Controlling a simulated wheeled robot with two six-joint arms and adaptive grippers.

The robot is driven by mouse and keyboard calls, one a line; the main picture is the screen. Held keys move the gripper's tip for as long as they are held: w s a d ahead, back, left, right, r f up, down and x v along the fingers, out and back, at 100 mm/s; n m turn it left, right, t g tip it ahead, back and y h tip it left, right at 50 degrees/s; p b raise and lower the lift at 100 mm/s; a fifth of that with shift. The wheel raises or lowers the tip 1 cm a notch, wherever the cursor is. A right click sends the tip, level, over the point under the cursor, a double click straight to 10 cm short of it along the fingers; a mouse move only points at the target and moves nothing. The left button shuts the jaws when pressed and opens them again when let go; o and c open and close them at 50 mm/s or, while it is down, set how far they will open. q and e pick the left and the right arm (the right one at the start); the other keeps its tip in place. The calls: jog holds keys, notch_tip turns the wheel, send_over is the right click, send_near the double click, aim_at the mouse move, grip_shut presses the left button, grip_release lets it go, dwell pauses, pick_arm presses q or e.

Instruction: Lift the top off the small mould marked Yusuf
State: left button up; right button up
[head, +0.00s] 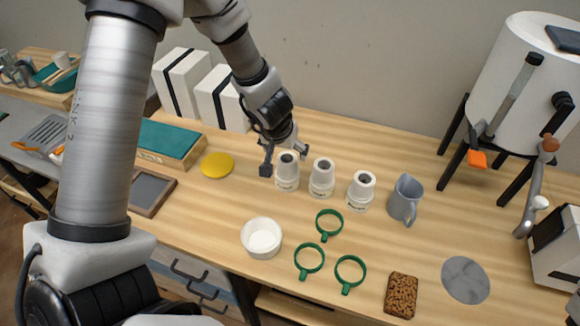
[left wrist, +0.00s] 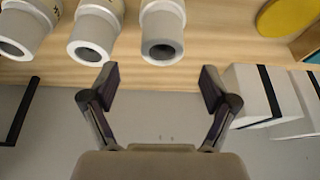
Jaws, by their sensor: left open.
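Three small white moulds stand in a row on the wooden table: a left one (head: 287,172), a middle one (head: 322,178) and a right one (head: 361,191). Each has a round, dark-centred opening on top and a small label on its front; the lettering is too small to read for sure. My left gripper (head: 285,161) is open and empty at the left mould, one finger to each side of it in the head view. In the left wrist view that mould (left wrist: 163,32) lies beyond the open fingertips (left wrist: 160,79), apart from them. My right gripper is not in view.
Near the moulds are a grey jug (head: 405,198), a white bowl (head: 261,238), a yellow disc (head: 217,165) and several green rings (head: 329,225). White boxes (head: 219,98) stand behind on the left. A tank (head: 510,85) on black legs stands back right.

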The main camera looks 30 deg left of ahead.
aim_at(287, 161)
pick_arm(q)
jog(key=b+x, duration=0.1)
jog(key=x, duration=0.1)
jog(key=b+x, duration=0.1)
jog(key=x, duration=0.1)
jog(key=b+x, duration=0.1)
jog(key=x, duration=0.1)
jog(key=shift+s+a+f, duration=0.15)
jog(key=shift+s+f, duration=0.05)
jog(key=shift+f, duration=0.3)
jog(key=shift+w+f, duration=0.2)
jog(key=shift+w, duration=0.15)
jog(key=shift+s+r, duration=0.15)
jog(key=c, duration=1.3)
